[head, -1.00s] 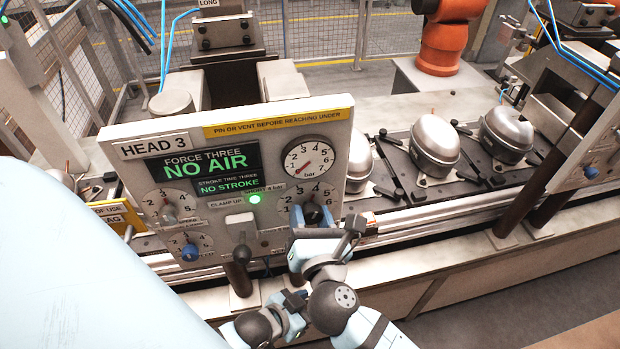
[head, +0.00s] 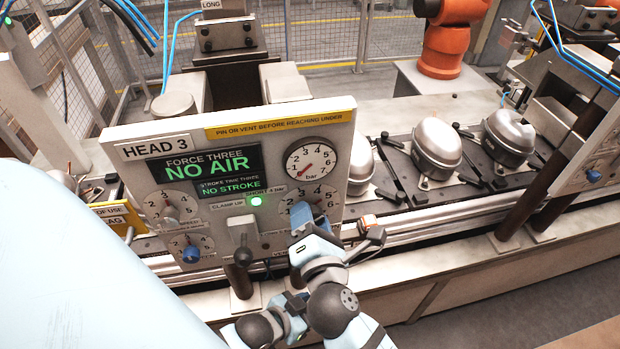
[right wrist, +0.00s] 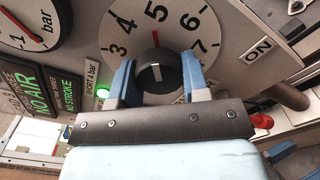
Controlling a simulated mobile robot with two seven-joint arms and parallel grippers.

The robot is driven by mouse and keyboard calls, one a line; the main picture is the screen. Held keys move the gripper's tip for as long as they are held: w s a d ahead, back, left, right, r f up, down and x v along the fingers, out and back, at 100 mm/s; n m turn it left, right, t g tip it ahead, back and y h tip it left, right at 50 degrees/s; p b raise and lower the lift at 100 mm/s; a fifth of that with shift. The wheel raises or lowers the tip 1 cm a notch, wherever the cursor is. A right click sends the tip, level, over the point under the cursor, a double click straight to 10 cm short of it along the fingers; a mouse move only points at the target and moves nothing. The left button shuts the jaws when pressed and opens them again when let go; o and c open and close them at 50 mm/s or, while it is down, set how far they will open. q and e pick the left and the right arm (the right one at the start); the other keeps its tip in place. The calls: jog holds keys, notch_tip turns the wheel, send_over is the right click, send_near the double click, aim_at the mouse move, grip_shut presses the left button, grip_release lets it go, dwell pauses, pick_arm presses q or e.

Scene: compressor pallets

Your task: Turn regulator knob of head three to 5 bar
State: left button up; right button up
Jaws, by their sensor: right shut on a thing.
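The head three panel (head: 120,210) carries a dial (head: 328,196) numbered up to 7 at its lower right. My right gripper (head: 304,214) covers the dial's centre in the head view, hiding the knob. In the right wrist view, the black regulator knob (right wrist: 155,80) sits between the two blue fingers of my right gripper (right wrist: 157,66), which are shut on its sides. My left gripper is not in view.
A pressure gauge (head: 312,165) above the dial has its red needle near the low end. The display (head: 205,165) reads NO AIR and NO STROKE. A green lamp (head: 256,201), a lever (head: 242,250) and another blue knob (head: 191,254) are left of my gripper.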

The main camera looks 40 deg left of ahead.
jog(key=shift+f+m, duration=0.1)
jog(key=shift+m, duration=0.6)
jog(key=o, duration=0.9)
jog(key=shift+d, duration=0.1)
jog(key=b+v, duration=0.1)
jog(key=v, duration=0.6)
jog(key=shift+s+d+b, duration=0.1)
jog(key=shift+s+b, duration=0.05)
jog(key=shift+b, duration=0.2)
